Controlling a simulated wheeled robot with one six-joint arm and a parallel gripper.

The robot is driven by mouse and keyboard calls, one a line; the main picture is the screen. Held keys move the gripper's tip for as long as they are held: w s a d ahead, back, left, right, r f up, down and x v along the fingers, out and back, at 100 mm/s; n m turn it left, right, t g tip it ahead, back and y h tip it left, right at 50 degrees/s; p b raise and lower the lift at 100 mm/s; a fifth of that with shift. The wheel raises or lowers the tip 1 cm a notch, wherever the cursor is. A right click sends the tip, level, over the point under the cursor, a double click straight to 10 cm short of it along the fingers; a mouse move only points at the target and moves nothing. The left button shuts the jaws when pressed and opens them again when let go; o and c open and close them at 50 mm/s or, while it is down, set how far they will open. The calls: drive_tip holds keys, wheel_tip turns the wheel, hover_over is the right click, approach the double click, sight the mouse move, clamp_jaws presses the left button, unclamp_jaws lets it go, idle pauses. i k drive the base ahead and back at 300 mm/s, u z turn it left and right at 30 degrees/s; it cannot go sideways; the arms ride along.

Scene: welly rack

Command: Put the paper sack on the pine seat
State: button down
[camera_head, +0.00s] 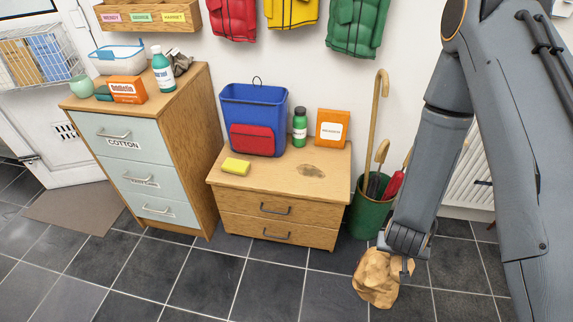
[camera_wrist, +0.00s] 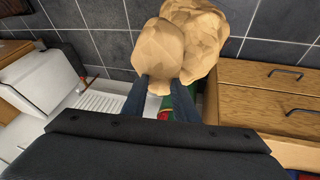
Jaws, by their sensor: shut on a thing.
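The paper sack (camera_head: 377,279) is a crumpled tan bag below my gripper (camera_head: 405,268) in the head view. My gripper is shut on the top of the sack, which hangs over the dark tiles; whether it touches the floor is unclear. In the wrist view the sack (camera_wrist: 180,48) is pinched between the fingertips (camera_wrist: 166,85). The pine seat (camera_head: 326,160) is the top of a low wooden two-drawer unit, to the left of the sack. It holds a blue and red bag, a green bottle, an orange box and a yellow sponge.
A green umbrella stand (camera_head: 371,217) with canes stands between the seat and my arm. A taller chest (camera_head: 190,160) stands left of the seat. The seat's front right, around a dark stain (camera_head: 312,171), is clear. A white radiator (camera_head: 470,185) is behind my arm.

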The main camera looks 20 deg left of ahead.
sight(306, 177)
drive_tip(key=u, duration=0.8)
